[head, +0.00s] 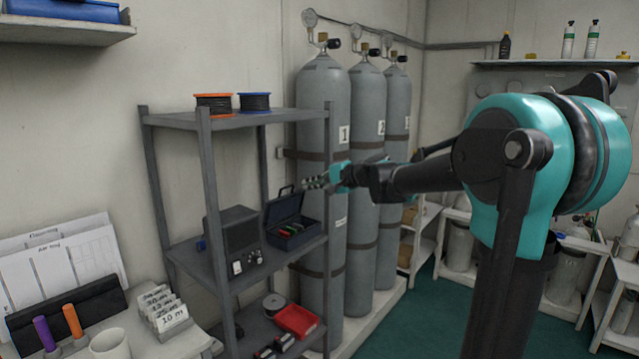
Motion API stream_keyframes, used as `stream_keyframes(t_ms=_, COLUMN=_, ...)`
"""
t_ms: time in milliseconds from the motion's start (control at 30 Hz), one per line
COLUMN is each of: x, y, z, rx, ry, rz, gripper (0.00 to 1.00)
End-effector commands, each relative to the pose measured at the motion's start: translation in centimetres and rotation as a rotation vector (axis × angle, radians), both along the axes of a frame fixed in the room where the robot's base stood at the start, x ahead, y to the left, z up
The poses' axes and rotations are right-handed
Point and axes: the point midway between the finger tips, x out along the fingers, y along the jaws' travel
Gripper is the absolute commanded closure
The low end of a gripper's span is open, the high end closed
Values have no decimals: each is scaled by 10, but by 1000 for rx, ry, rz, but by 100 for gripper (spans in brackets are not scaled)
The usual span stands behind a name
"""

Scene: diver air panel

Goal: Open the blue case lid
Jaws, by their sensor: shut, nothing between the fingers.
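The blue case (297,244) sits on the middle shelf of the grey rack, at its right end. Its lid (284,208) stands raised at the back, with a dark handle on its top edge. Red and green items show inside the case. My gripper (308,184) comes in from the right and is shut and empty. Its fingertips are just above and right of the raised lid in the picture; I cannot tell whether they touch it.
A dark box with dials (238,240) stands left of the case. Rack posts (327,200) rise near the case and gripper. Tall grey cylinders (322,110) stand behind. Cable spools (214,104) sit on the top shelf, and a red tray (297,321) lies below.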

Motion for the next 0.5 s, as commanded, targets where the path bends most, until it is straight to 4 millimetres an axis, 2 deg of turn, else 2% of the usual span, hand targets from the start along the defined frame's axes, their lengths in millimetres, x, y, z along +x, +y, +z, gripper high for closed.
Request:
stream_keyframes(t_ms=100, x=14, y=19, z=-7, rx=-1, ry=0, rz=3, gripper=100)
stream_keyframes(t_ms=233, x=26, y=35, z=-14, rx=-1, ry=-1, rz=3, gripper=100)
stream_keyframes(t_ms=500, x=39, y=52, z=-22, rx=-2, ry=-1, rz=1, gripper=100)
